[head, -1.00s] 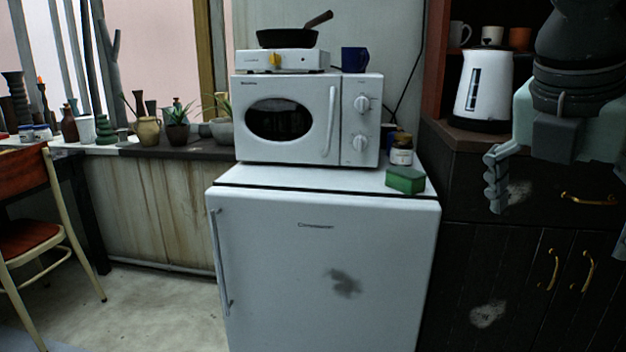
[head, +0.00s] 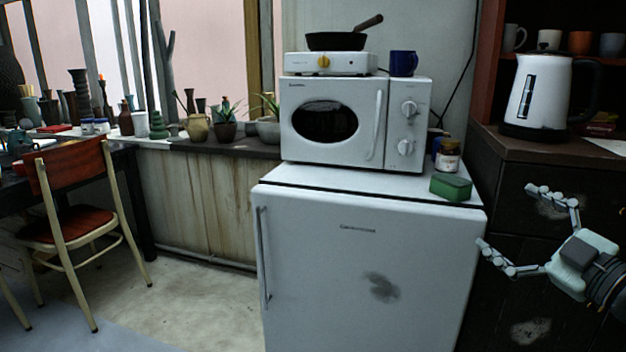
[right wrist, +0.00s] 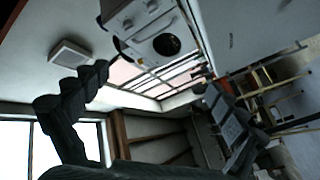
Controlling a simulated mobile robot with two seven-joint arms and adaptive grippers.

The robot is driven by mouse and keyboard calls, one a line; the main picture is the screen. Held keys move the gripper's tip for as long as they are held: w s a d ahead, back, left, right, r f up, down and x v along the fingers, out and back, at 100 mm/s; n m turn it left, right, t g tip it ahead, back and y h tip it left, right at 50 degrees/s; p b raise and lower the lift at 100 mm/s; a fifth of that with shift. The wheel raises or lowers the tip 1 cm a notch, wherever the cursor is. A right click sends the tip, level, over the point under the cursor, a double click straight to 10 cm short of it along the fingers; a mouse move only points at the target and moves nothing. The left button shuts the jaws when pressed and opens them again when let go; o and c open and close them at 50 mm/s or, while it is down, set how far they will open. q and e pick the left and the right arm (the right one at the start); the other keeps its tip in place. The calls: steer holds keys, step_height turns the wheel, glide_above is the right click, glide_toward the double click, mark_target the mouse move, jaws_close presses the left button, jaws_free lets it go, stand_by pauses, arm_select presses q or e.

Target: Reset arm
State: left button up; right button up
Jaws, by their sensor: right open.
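My right gripper (head: 505,228) is at the right of the head view, in front of the dark cabinet and beside the fridge's right edge. Its fingers are spread wide, point left and hold nothing. In the right wrist view, the open fingers (right wrist: 150,95) stand apart with nothing between them. My left gripper does not show in either view.
A white fridge (head: 370,250) stands in the middle. On it are a microwave (head: 355,120), a green sponge (head: 451,187) and a jar (head: 447,155). A white kettle (head: 538,95) stands on the cabinet (head: 520,150). A chair (head: 75,200) is at left, with bare floor (head: 200,300) between.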

steer(key=s+d+f+m+h, duration=0.1)
steer(key=d+f+m+h, duration=0.6)
steer(key=f, duration=0.5)
steer(key=s+f+m+g+h, duration=0.2)
steer(key=s+f+g, duration=0.15)
steer(key=f, duration=0.55)
steer(key=s+f+m+g+h, duration=0.1)
steer(key=s+f+m+g, duration=0.2)
steer(key=f, duration=0.6)
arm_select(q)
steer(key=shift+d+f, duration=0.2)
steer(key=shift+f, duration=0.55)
arm_select(e)
steer(key=s+a+f+g+y, duration=0.1)
steer(key=s+a+f+g, duration=0.3)
steer(key=s+a+f, duration=0.2)
steer(key=s+a+f+g+y, duration=0.1)
steer(key=s+a+f+g, duration=0.2)
steer(key=s+a+f, duration=0.3)
steer(key=s+f, duration=0.5)
steer(key=s, duration=0.1)
steer(key=shift+g, duration=0.35)
steer(key=shift+s, duration=0.1)
